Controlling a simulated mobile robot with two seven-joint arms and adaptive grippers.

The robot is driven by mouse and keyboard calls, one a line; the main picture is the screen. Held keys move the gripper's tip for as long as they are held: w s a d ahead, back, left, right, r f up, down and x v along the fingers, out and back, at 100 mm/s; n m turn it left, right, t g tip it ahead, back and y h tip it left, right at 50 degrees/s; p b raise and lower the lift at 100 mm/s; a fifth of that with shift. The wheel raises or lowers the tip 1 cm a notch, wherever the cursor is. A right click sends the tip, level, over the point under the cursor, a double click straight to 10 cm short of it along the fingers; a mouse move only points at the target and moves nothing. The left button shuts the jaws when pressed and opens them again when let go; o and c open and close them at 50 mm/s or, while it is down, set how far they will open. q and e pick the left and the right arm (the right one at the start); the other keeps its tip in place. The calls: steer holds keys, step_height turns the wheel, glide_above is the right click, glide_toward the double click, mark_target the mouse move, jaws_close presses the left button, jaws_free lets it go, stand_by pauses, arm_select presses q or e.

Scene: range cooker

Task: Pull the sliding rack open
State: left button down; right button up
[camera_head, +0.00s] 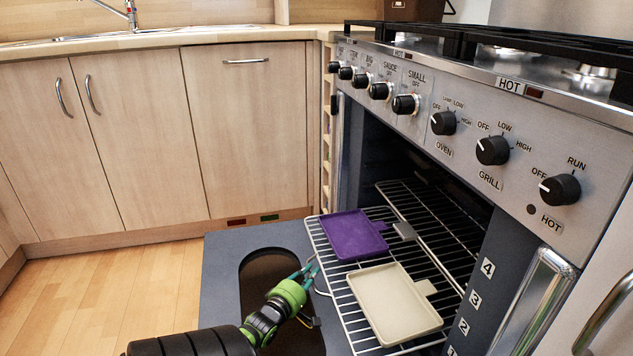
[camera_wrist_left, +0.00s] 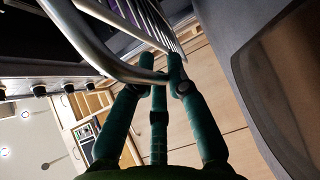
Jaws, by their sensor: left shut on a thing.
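The sliding rack (camera_head: 399,213) is a wire shelf that sticks partly out of the open oven in the head view. A purple tray (camera_head: 352,236) and a cream tray (camera_head: 393,304) lie on it. My left gripper (camera_head: 309,268), with green-teal fingers, is at the rack's front left edge. In the left wrist view, the fingers of my left gripper (camera_wrist_left: 168,75) are closed around the rack's curved front bar (camera_wrist_left: 138,73). The rear of the rack is in shadow inside the oven. My right gripper is in neither view.
The oven door (camera_head: 222,277) is folded down beneath the rack and has a dark window. The control panel (camera_head: 468,140) with several black knobs overhangs the oven opening. Wooden cabinets (camera_head: 155,135) stand at the left. The wooden floor (camera_head: 100,300) there is clear.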

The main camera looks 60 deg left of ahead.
arm_select(q)
steer(key=c, duration=1.2)
jaws_free()
steer(key=v, duration=1.2)
steer(key=shift+s, duration=0.15)
